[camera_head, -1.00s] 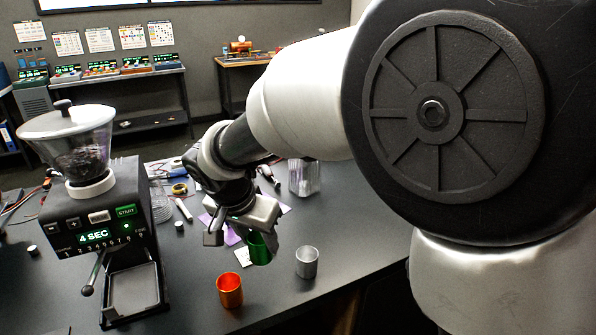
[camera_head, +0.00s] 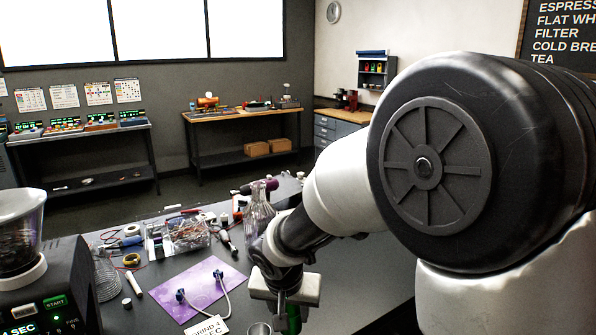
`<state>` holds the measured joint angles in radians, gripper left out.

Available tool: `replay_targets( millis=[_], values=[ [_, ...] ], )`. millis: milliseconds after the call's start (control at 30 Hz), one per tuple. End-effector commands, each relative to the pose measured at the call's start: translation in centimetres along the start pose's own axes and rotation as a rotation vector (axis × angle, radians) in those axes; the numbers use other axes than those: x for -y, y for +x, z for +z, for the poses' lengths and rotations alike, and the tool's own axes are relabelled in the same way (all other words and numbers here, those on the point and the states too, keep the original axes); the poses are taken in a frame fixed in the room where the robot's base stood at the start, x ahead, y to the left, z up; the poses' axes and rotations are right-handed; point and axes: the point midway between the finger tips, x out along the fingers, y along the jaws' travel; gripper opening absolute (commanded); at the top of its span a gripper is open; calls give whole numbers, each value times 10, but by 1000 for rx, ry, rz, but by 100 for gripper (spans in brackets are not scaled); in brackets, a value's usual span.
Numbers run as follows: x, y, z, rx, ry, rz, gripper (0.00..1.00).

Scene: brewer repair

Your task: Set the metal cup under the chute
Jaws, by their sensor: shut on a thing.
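My gripper (camera_head: 286,301) is shut on a green cup (camera_head: 293,319), which is partly hidden by the gripper and cut by the lower edge. The metal cup (camera_head: 259,329) shows only its grey rim at the bottom edge, just left of the green cup. The grinder (camera_head: 50,295), a dark machine with a lit display and a START button, stands at the left edge. Its clear hopper (camera_head: 18,232) holds dark beans. The chute is out of view.
A purple mat (camera_head: 187,290) with a blue-ended cable and a printed card (camera_head: 207,327) lies left of my gripper. A clear bottle (camera_head: 258,210), a clear box of parts (camera_head: 178,236) and tools stand behind. Side benches line the back wall.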

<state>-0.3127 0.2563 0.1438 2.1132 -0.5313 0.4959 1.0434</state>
Motion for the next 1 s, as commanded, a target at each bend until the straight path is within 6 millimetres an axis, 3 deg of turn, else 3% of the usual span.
replay_targets(
  millis=[33,200,400,600,1000],
  values=[
    [-24,0,-4,4,-6,-1,17],
    [-98,11,-3,6,-75,-31,17],
    [-146,14,8,4,-130,-56,17],
    [-160,14,13,3,-152,-64,17],
    [-160,14,13,1,-154,-64,17]
  ],
)
